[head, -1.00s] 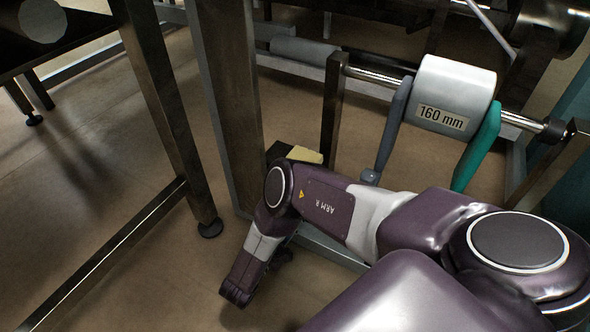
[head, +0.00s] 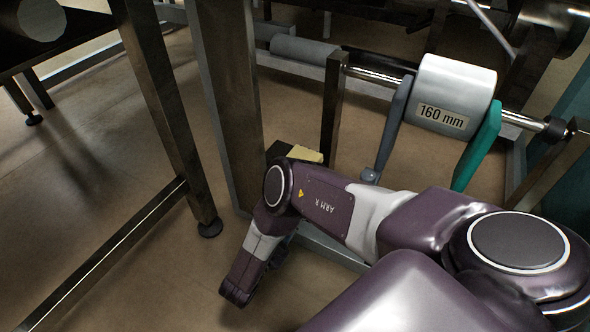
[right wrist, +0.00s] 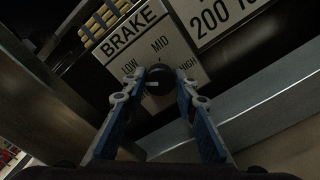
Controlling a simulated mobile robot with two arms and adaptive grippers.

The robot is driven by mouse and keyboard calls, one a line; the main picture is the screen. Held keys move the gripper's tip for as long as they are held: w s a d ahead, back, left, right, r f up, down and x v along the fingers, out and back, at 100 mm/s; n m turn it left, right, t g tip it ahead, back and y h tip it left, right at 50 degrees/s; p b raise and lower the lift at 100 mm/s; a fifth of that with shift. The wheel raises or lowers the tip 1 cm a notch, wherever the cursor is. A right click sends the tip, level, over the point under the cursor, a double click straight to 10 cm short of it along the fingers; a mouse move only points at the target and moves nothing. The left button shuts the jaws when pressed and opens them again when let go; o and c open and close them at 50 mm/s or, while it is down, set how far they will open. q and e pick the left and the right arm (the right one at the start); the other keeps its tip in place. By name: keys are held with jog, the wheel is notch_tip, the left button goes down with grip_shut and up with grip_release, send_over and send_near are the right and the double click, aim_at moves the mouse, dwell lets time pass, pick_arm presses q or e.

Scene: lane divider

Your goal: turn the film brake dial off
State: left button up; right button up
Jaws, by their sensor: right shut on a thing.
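The brake dial (right wrist: 158,83) is a dark round knob on a pale label plate (right wrist: 124,50) reading BRAKE, with LOW, MID and HIGH around the knob. A small pale mark shows on the knob's left side. I see no OFF mark; the plate below LOW is partly behind a finger. My right gripper (right wrist: 160,80) is shut on the dial, with one blue finger on each side of it. In the head view my right arm reaches down at the middle, and its fingers and the dial cannot be made out. My left gripper is not in view.
A roll marked 160 mm (head: 457,88) sits on a shaft between grey and green arms at the right. A dark metal post (head: 228,100) stands close to my right arm. A pale yellow block (head: 306,154) is beside the arm. A grey rail (right wrist: 220,118) runs below the label plate.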

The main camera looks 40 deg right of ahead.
jog(key=shift+n, duration=1.5)
jog(key=o, duration=1.1)
jog(key=shift+o, duration=0.2)
